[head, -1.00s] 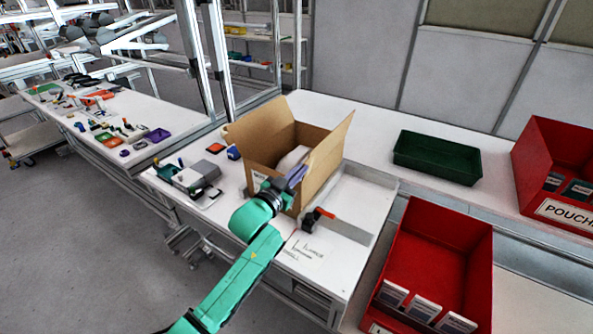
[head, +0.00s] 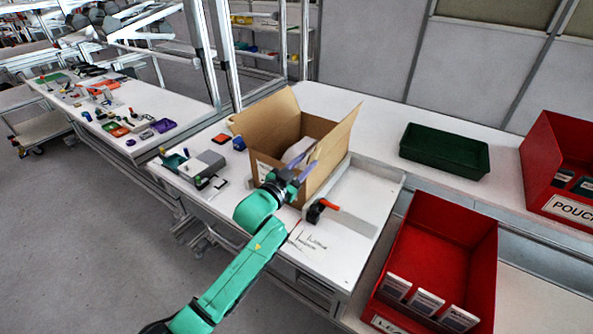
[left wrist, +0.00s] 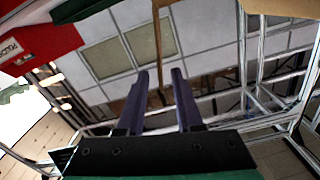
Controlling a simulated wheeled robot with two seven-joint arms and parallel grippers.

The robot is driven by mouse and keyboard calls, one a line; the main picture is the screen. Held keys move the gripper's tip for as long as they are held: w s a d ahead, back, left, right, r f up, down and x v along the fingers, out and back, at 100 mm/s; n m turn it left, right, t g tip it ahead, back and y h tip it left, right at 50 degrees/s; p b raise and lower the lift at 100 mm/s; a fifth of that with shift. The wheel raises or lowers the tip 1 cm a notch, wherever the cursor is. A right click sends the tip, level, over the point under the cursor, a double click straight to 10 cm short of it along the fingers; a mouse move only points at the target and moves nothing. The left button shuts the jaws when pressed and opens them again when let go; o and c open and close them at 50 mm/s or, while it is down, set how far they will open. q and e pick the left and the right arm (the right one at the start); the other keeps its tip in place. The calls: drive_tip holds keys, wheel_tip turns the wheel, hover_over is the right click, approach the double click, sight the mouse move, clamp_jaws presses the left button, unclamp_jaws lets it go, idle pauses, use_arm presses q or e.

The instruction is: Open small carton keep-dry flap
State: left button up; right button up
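The open brown carton (head: 325,172) stands on the white bench. One flap (head: 262,122) stands up and leans out on its left, and another (head: 336,140) stands up on its right. A whitish item (head: 297,150) shows inside. My left gripper (head: 304,165), with purple fingers, is at the carton's near side, close to the right flap. In the left wrist view the fingers (left wrist: 158,74) are apart, and a thin brown strip, apparently a flap seen edge-on (left wrist: 157,45), shows in line with the gap. I cannot tell whether they touch it. No keep-dry marking is legible. My right gripper is out of view.
A green tray (head: 444,150) and red bins (head: 440,250) stand to the right. Bench space in front is mostly clear.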

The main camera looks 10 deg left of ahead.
use_arm(q)
drive_tip(key=b+v, duration=0.3)
drive_tip(key=v, duration=1.1)
drive_tip(key=shift+s, duration=0.15)
drive_tip(key=a+f+n+g+y, duration=0.1)
drive_tip(key=a+f+y, duration=0.15)
drive_tip(key=f, duration=0.55)
drive_tip(key=a+f+n+g+y, duration=0.1)
drive_tip(key=a+f+g, duration=0.15)
drive_tip(key=f, duration=0.55)
drive_tip(key=s+a+f+n+g+y, duration=0.1)
drive_tip(key=s+a+f, duration=0.15)
drive_tip(key=f, duration=0.45)
drive_tip(key=s+a+f+g+y, duration=0.1)
drive_tip(key=s+f, duration=0.2)
drive_tip(key=f, duration=0.5)
drive_tip(key=s+a+f+n+g, duration=0.1)
drive_tip(key=s+a+f+g, duration=0.1)
drive_tip(key=f, duration=0.5)
drive_tip(key=s+f+g, duration=0.2)
drive_tip(key=s+f, duration=0.4)
drive_tip(key=s, duration=0.4)
drive_tip(key=s+f+g+y, duration=0.1)
drive_tip(key=s+f+g, duration=0.2)
drive_tip(key=s+f, duration=0.4)
drive_tip(key=s+f+g, duration=0.3)
drive_tip(key=s+f, duration=0.4)
drive_tip(key=s, duration=0.7)
drive_tip(key=shift+s+n, duration=0.3)
